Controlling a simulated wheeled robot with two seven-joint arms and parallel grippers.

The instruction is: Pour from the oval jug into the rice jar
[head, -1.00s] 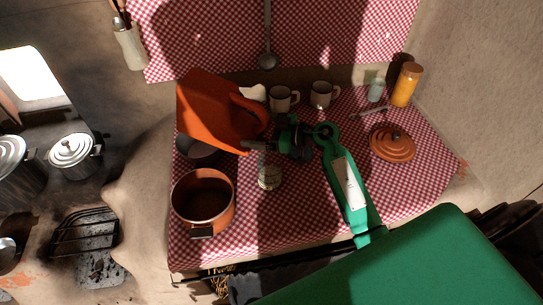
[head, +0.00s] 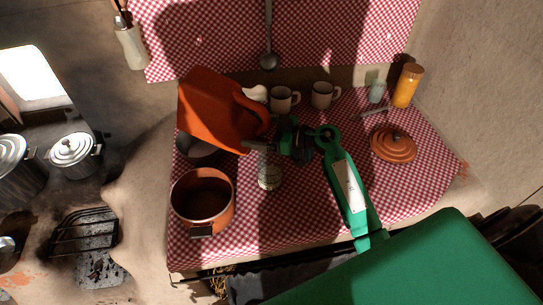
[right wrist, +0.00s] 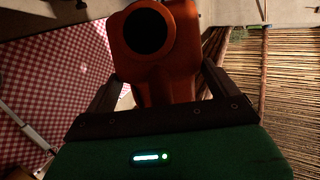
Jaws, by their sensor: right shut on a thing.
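The orange oval jug (head: 212,108) is held tilted above the left part of the checkered table. My right gripper (head: 262,146) is shut on it at its lower right, near the handle. In the right wrist view the jug (right wrist: 168,55) sits between the two fingers (right wrist: 160,95), with a round dark opening facing the camera. A small clear glass jar (head: 269,178), which looks like the rice jar, stands upright on the cloth just below the gripper; its contents are too small to tell. No stream shows from the jug. My left gripper is not in view.
A copper-coloured pot (head: 203,200) stands left of the jar, and a dark bowl (head: 203,150) is partly under the jug. Two mugs (head: 283,99) stand behind. An orange lid (head: 394,144) and a yellow jar (head: 407,86) are at right.

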